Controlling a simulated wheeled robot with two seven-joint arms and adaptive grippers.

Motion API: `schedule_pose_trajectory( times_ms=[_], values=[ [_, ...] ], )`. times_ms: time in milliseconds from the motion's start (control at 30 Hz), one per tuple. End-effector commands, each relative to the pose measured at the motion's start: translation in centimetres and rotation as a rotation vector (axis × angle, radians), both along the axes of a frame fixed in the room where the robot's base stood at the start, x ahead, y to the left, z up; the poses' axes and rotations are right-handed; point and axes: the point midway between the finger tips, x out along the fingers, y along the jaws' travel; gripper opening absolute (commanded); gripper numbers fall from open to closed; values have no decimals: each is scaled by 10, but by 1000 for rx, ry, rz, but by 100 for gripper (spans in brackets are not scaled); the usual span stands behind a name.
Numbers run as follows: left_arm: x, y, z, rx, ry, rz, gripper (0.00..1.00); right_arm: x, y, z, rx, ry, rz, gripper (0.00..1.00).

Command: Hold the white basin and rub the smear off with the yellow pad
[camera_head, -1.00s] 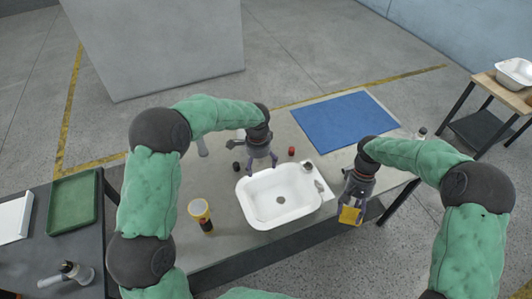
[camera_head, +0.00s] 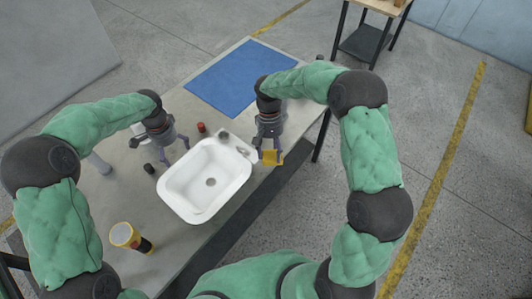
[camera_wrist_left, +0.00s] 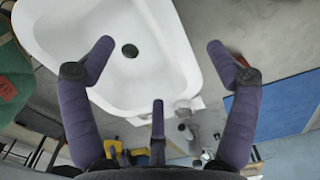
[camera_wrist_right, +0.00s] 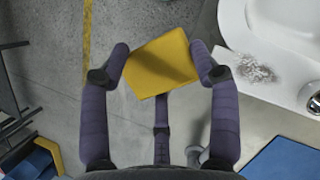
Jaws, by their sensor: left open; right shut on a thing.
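The white basin (camera_head: 181,191) lies open side up on the grey table, with a round drain and a flat ledge. It also shows in the left wrist view (camera_wrist_left: 125,85). A dark, speckled smear (camera_wrist_right: 253,70) is on that ledge in the right wrist view. My left gripper (camera_head: 175,158) is open and empty, its fingers near the basin's far-left rim. Whether they touch it I cannot tell. My right gripper (camera_head: 270,156) is shut on the yellow pad (camera_head: 272,159), which also shows in the right wrist view (camera_wrist_right: 160,64). The pad is beside the ledge, apart from the smear.
A blue mat (camera_head: 240,78) covers the far table. A metal fitting (camera_head: 223,135) is at the ledge. Floor lies below the pad.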

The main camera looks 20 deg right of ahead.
Motion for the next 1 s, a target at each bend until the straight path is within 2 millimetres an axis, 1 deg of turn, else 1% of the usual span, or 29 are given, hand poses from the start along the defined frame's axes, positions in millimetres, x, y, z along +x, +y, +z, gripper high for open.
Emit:
schedule_pose_trajectory(
  times_ms=[33,200,400,500,667,767,867,1000],
  values=[
    [0,0,0,0,0,0,88,12,7,9,2,-6,-75,36],
    [0,0,0,0,0,0,88,46,34,44,3,-7,-375,36],
    [0,0,0,0,0,0,88,74,61,82,3,-5,-650,36],
    [0,0,0,0,0,0,88,83,69,94,2,-2,-736,36],
    [0,0,-2,0,1,0,88,88,75,104,-1,-1,-803,36],
    [0,0,-8,0,2,0,88,89,76,105,-1,0,-812,36],
    [-1,0,-20,0,4,1,88,89,76,105,-1,0,-812,36],
    [-1,0,-43,1,4,-1,88,89,76,105,-1,0,-811,36]
  ],
)
